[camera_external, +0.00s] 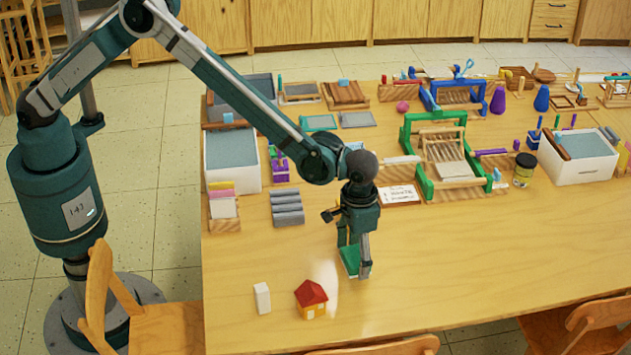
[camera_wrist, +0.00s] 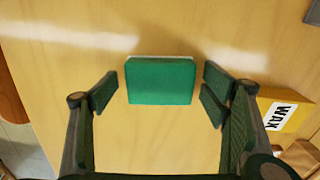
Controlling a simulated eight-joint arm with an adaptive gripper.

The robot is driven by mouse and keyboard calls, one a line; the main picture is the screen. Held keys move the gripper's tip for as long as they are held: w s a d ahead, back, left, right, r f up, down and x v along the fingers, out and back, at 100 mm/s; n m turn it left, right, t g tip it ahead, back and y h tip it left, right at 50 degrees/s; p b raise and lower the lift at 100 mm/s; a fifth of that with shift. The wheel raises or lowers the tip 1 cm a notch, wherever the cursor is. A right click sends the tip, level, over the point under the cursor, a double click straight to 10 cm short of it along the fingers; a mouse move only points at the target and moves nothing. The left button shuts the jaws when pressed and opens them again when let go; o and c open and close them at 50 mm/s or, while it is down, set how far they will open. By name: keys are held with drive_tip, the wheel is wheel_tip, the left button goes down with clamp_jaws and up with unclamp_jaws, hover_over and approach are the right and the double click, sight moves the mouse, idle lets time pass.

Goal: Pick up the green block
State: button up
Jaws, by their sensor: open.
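The green block (camera_wrist: 160,82) lies flat on the wooden table, with a thin pale strip along its far edge. In the external view the green block (camera_external: 349,262) is partly hidden by my fingers. My gripper (camera_external: 356,268) points down over it. In the wrist view my gripper (camera_wrist: 160,92) is open, with one finger on each side of the block. Bare table shows between the block and each finger, so neither finger appears to touch it.
A small red-roofed house (camera_external: 311,299) and a white block (camera_external: 262,298) stand nearby at the front. A yellow box marked WAX (camera_wrist: 284,115) is right of my fingers. Grey rolls (camera_external: 287,207) and a green loom (camera_external: 445,160) stand behind. The table right of my gripper is clear.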

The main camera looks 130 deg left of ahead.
sight(356, 256)
idle(0.5)
drive_tip(key=c, duration=1.1)
drive_tip(key=shift+o, duration=0.2)
drive_tip(key=shift+r, duration=0.15)
wheel_tip(356, 256, up, 10)
drive_tip(key=shift+f+p, duration=0.15)
drive_tip(key=shift+p, duration=0.5)
